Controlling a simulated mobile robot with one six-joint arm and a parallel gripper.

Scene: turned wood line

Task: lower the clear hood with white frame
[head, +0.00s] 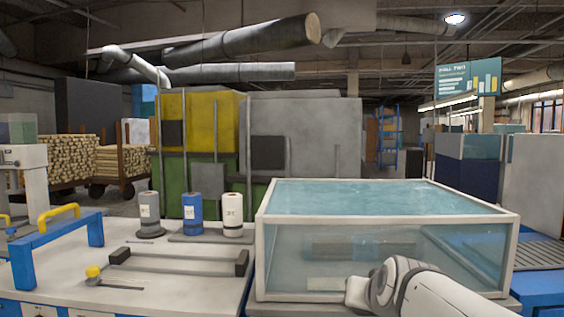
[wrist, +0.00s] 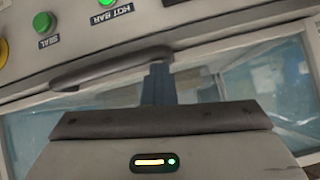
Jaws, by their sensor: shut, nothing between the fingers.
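The clear hood with white frame (head: 388,219) stands at the right in the head view. It is a box with bluish see-through panels; its top looks level and its lower front edge is down by the bench. My gripper is in front of that lower edge, with its fingertips hidden in the head view behind my white wrist. In the wrist view my gripper (wrist: 158,80) is shut and empty, its dark fingers by the right end of a dark grey handle bar (wrist: 105,68). I cannot tell whether they touch. Clear panes show on both sides.
A panel (wrist: 90,20) with green buttons marked SEAL and HOT BAR lies past the handle. Left of the hood, a white bench (head: 195,285) carries a blue stand (head: 60,252), a dark-ended rod fixture (head: 180,262) and several spools. Stacked wood shows inside the hood.

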